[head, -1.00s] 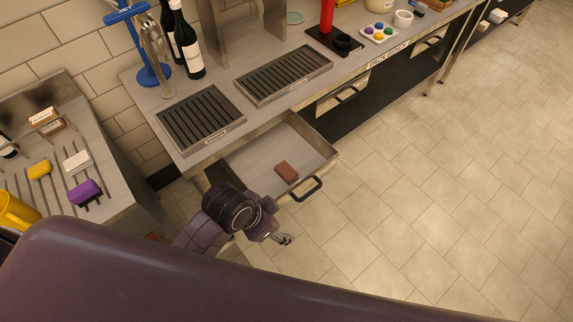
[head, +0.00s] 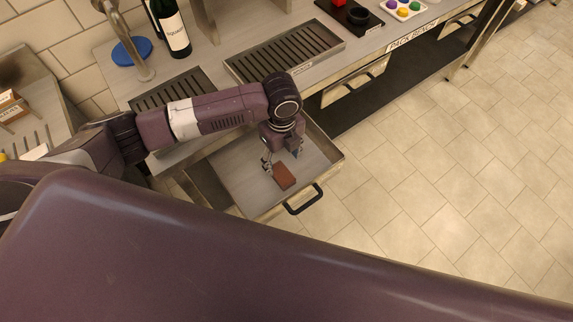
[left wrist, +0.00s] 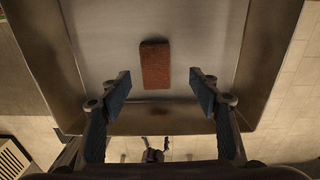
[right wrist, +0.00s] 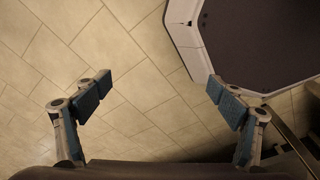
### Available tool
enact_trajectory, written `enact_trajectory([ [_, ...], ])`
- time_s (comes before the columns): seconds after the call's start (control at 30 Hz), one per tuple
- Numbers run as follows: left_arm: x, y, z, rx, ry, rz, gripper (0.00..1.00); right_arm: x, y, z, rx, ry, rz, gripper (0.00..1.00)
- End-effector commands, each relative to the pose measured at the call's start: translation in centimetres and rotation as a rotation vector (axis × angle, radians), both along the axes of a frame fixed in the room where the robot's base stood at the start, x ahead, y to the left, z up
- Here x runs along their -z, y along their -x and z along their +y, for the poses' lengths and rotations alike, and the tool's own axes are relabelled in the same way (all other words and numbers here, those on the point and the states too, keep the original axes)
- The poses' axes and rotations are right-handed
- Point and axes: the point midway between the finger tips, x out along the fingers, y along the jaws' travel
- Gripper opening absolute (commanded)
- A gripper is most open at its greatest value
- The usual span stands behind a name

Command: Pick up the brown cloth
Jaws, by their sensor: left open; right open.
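The brown cloth (head: 284,176) is a small folded reddish-brown block lying flat in the open drawer (head: 240,188). It also shows in the left wrist view (left wrist: 155,64), in the middle of the drawer floor. My left gripper (head: 281,158) is over the drawer, close above the cloth. In the left wrist view its open fingers (left wrist: 160,90) stand to either side of the cloth's line, with nothing between them. My right gripper (right wrist: 160,92) shows only in its own wrist view, open and empty above the tiled floor.
The drawer's black handle (head: 304,200) is at its front. The bench above carries drip trays (head: 285,52), dark bottles (head: 172,30) and a tap (head: 130,45). The tiled floor (head: 440,170) to the right is clear.

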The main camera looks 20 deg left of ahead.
Motion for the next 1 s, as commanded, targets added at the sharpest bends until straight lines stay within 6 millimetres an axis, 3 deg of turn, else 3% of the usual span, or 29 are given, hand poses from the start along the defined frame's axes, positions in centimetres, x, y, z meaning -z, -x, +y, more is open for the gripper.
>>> enact_trajectory([
  [0.07, 0.7, 0.1, 0.0, 0.001, -0.001, 0.004, 0.56, -0.1, 0.9, 0.1, 0.0, -0.001, 0.01, 0.88],
  [0.3, 3.3, 0.3, -0.2, 0.0, -0.002, 0.004, 0.56, -0.5, 7.3, -0.3, 0.0, 0.007, 0.101, 0.88],
  [0.37, 4.2, 0.3, -0.2, 0.0, -0.002, 0.004, 0.56, -0.8, 7.9, -0.3, -0.001, 0.008, 0.109, 0.88],
  [0.47, 5.7, 0.4, -0.4, 0.0, -0.001, 0.003, 0.56, -1.1, 7.3, -0.2, -0.001, 0.006, 0.099, 0.88],
  [0.7, 7.5, 0.3, -0.4, 0.001, 0.0, 0.0, 0.56, -1.4, 2.6, 0.1, -0.001, -0.001, 0.031, 0.88],
  [0.87, 7.5, 0.3, -0.4, 0.001, 0.0, 0.0, 0.56, -1.3, 2.7, 0.1, -0.001, 0.001, 0.035, 0.88],
  [1.0, 7.5, 0.3, -0.4, 0.001, 0.0, 0.0, 0.42, -1.3, 4.0, 0.0, -0.001, 0.001, 0.053, 0.88],
])
